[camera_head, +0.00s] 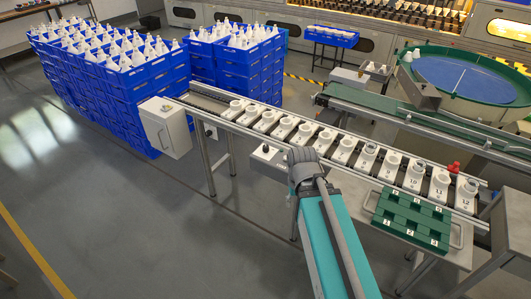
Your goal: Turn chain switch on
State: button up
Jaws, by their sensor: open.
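The chain conveyor (212,99) runs from upper left to lower right with a row of numbered white socket blocks (301,134) on it. A small pale control box (270,157) with dark knobs or buttons sits on its near side, left of my arm. A larger grey cabinet (166,126) is at the conveyor's left end. No readable label marks the chain switch, and its setting cannot be made out. My teal arm rises from the bottom edge to a grey joint just right of the small box. My gripper cannot be made out in this view.
A green numbered tray (411,220) sits on a metal shelf at the conveyor's near right. A red object (454,168) is beside the belt. Blue crates of white bulbs (117,95) are stacked at left. A round blue-topped table (463,78) stands upper right. The floor at lower left is clear.

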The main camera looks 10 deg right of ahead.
aim_at(266, 148)
jog(key=k, duration=0.35)
jog(key=u, duration=0.8)
jog(key=i, duration=0.85)
jog(key=z, duration=0.9)
